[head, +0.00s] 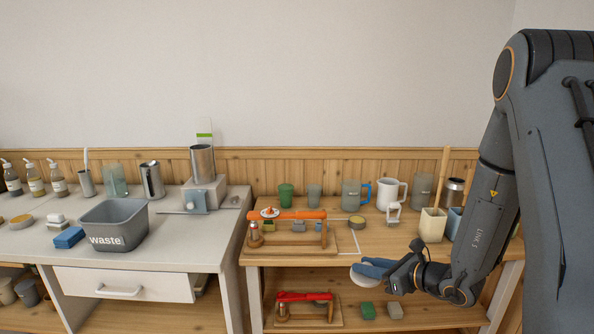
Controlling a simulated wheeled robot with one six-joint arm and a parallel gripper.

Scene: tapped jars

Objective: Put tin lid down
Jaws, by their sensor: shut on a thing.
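My gripper (372,268), with blue fingers, is shut on a pale round disc (364,277), which looks like the tin lid. It holds the disc in front of the wooden bench's front edge, over the lower shelf in the picture. The disc looks slightly tilted, and the fingers hide part of it.
An orange-levered press (287,214) stands left of the tin. Mugs and cups, including a white mug (391,193), line the back. A cream holder (432,226) stands at the right. A grey waste bin (114,226) is on the left counter. Bare wood lies near the bench's front edge.

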